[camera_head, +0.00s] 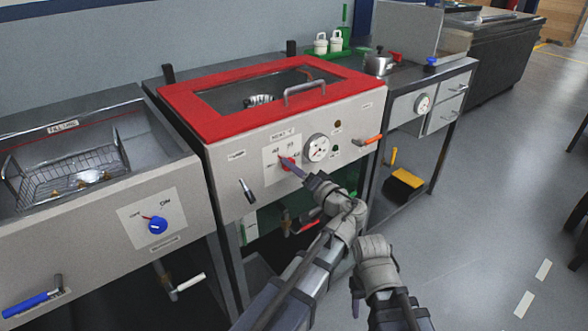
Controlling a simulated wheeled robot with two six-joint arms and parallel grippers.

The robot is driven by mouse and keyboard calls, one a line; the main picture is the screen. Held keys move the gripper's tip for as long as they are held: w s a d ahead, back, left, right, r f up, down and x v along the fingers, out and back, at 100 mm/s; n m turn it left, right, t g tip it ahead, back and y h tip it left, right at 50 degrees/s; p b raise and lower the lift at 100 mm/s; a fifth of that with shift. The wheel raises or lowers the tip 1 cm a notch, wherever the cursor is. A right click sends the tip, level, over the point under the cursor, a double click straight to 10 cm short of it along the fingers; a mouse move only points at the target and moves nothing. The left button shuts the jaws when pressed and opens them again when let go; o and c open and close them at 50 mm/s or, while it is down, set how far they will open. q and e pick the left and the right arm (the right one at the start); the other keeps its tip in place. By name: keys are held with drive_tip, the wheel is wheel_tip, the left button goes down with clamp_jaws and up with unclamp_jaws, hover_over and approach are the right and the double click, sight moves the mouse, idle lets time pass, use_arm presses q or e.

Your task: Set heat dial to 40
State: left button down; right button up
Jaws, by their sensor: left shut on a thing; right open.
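The red heat dial (287,163) sits on a white label plate on the front of the red-topped machine (185,100). Small numbers surround the dial, but they are too small to read surely, so I cannot tell its exact setting. My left gripper (295,168) is at the dial, shut on it, with its fingers covering part of it. My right gripper (356,296) hangs open and empty in front of the machine, apart from everything.
A round white gauge (317,148) is just right of the dial, and an orange-handled lever (370,140) further right. A black switch lever (247,191) is to the left. A sink unit with a blue knob (157,225) stands left.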

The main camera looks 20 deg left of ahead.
use_arm(q)
drive_tip(key=shift+m, duration=0.6)
drive_tip(key=shift+c, duration=1.5)
unclamp_jaws()
drive_tip(key=shift+s+d, duration=0.1)
use_arm(e)
drive_tip(key=shift+d, duration=0.1)
